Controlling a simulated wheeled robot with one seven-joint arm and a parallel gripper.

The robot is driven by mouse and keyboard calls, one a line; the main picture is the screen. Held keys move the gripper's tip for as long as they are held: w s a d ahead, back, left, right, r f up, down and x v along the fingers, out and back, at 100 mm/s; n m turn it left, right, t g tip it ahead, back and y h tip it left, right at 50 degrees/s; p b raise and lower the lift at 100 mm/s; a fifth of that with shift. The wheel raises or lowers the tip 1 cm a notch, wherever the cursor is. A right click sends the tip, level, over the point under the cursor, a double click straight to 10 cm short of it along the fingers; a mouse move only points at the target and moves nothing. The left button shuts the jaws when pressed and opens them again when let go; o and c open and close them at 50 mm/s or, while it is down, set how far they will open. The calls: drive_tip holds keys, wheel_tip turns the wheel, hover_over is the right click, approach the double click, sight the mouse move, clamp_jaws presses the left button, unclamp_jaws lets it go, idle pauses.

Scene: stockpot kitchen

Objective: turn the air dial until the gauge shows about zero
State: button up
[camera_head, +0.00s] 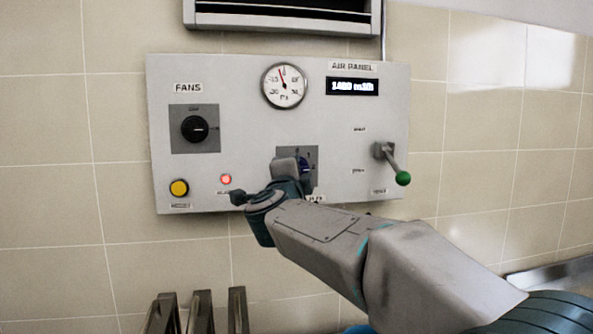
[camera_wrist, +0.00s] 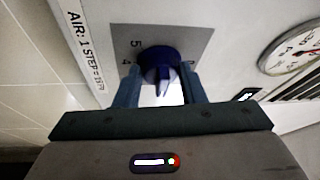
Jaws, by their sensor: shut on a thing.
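The air dial is a dark blue knob (camera_head: 305,165) on a grey plate low in the middle of the wall panel; my arm partly hides it in the head view. In the wrist view the blue knob (camera_wrist: 158,56) sits between my two fingers, with numbers on the plate around it. My gripper (camera_wrist: 160,78) is shut on the knob, one finger on each side. The round gauge (camera_head: 284,86) is at the panel's top middle. Its red needle points nearly straight up, a little left of the top. The gauge shows partly in the wrist view (camera_wrist: 291,50).
The panel also has a black fans dial (camera_head: 195,128), a yellow button (camera_head: 179,188), a lit red lamp (camera_head: 226,179), a display (camera_head: 352,87) reading about 1400, and a green-tipped lever (camera_head: 402,178) right of my arm. A hood (camera_head: 283,22) is above.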

drive_tip(key=shift+r, duration=0.1)
idle(0.3)
drive_tip(key=o, duration=1)
drive_tip(key=s, duration=0.4)
drive_tip(key=s+a+f+b, duration=0.1)
drive_tip(key=s, duration=0.4)
drive_tip(key=s+f+b, duration=0.1)
drive_tip(key=s, duration=0.3)
drive_tip(key=shift+s+a, duration=0.25)
drive_tip(key=shift+s, duration=0.05)
